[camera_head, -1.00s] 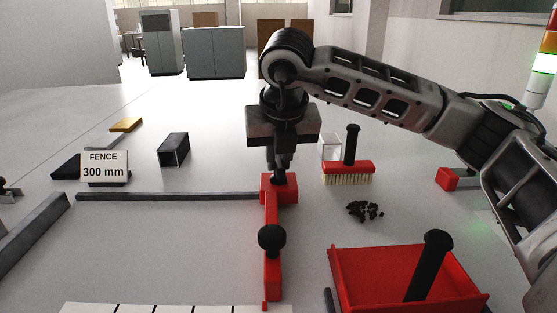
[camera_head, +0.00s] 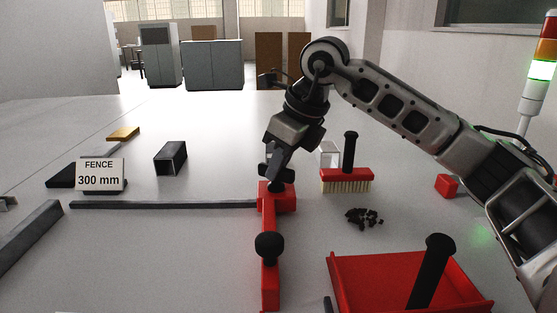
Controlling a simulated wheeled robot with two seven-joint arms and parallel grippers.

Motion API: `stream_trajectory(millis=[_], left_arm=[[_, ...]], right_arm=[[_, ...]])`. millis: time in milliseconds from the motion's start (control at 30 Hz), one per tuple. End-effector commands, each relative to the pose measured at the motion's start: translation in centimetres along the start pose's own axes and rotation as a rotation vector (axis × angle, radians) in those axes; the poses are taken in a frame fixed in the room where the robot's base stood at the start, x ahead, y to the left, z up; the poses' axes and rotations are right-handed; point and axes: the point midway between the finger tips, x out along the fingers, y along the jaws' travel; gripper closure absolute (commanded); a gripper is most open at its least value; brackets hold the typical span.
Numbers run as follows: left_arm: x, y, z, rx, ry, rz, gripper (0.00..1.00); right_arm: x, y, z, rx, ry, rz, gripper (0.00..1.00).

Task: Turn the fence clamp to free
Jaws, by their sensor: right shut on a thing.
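The red fence stop (camera_head: 270,286) runs toward me across the bench, with a black ball knob (camera_head: 269,246) standing on its near part. At its far end is a red block (camera_head: 287,203) with a small dark clamp handle (camera_head: 279,187) on top. My right gripper (camera_head: 275,179) comes down on that handle from above, tilted, with its wrist up and to the right. It is shut on the handle, and the fingers hide much of it. My left gripper does not show.
A grey rail (camera_head: 160,204) runs left from the red block. A sign reading "FENCE 300 mm" (camera_head: 100,175) stands at left. A red brush (camera_head: 347,175), dark crumbs (camera_head: 364,217) and a red dustpan (camera_head: 345,280) lie to the right.

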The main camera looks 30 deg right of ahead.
Motion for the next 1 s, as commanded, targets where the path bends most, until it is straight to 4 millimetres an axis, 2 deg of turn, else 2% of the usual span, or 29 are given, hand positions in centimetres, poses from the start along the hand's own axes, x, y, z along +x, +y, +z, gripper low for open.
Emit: stream_trajectory(millis=[500, 1000], left_arm=[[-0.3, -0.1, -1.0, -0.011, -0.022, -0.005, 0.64], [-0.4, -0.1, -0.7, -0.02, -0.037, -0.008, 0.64]], right_arm=[[-0.3, -0.3, 0.2, -0.383, -0.002, 0.159, 1.0], [-0.1, -0.4, 0.2, -0.513, -0.002, 0.209, 1.0]])
